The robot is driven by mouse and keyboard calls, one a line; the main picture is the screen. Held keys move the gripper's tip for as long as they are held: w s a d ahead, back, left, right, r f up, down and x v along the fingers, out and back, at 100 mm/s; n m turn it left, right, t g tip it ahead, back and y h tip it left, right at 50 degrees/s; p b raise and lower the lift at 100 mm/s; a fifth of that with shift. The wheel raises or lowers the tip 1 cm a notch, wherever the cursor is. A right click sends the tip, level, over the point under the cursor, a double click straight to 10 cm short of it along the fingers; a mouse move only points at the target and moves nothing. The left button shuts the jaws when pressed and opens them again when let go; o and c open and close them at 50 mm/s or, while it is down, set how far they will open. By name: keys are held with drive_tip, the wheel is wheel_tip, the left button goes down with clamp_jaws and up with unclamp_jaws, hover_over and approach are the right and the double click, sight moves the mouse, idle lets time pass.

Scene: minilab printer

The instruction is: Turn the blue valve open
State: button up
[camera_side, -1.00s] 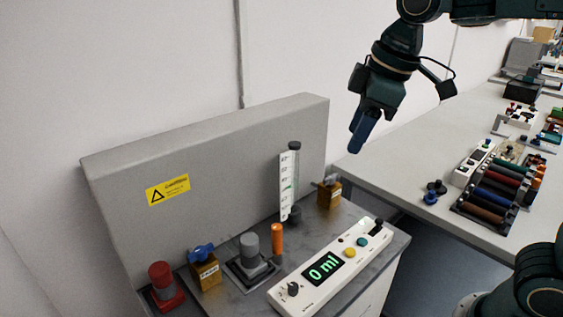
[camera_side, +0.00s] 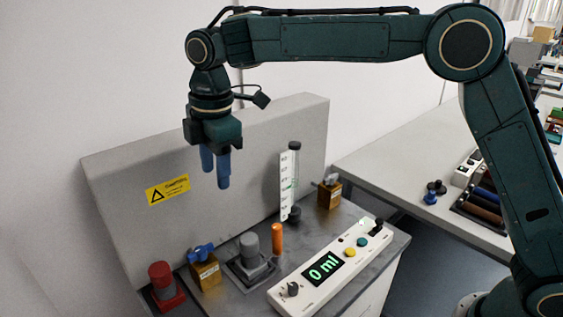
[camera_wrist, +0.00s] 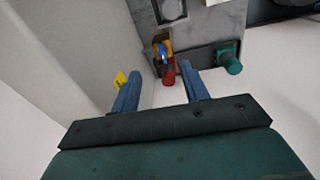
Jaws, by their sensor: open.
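The blue valve (camera_side: 201,252) sits on top of a yellow-brown block (camera_side: 206,274) near the left end of the grey bench. The blue valve also shows in the wrist view (camera_wrist: 163,55), beyond and between my fingertips. My gripper (camera_side: 216,182) is open and empty, pointing down. In the side view it hangs well above the blue valve and does not touch it. In the wrist view my two blue fingers (camera_wrist: 160,84) are spread apart with nothing between them.
A red knob (camera_side: 161,279) stands left of the valve block. A grey cylinder (camera_side: 250,250), an orange post (camera_side: 277,240) and a white panel reading 0 ml (camera_side: 322,270) stand to the right. A tall grey back wall (camera_side: 240,150) rises behind.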

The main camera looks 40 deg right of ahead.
sight(200, 249)
drive_tip(key=w+a+f+n, duration=0.1)
drive_tip(key=a+f+n, duration=0.1)
drive_tip(key=a+f, duration=0.2)
drive_tip(key=shift+w+a+f+g, duration=0.25)
drive_tip(key=shift+w+a+g, duration=0.15)
drive_tip(key=shift+a, duration=0.15)
drive_tip(key=shift+w+f, duration=0.15)
drive_tip(key=shift+f, duration=6.7)
drive_tip(key=shift+c, duration=0.5)
clamp_jaws()
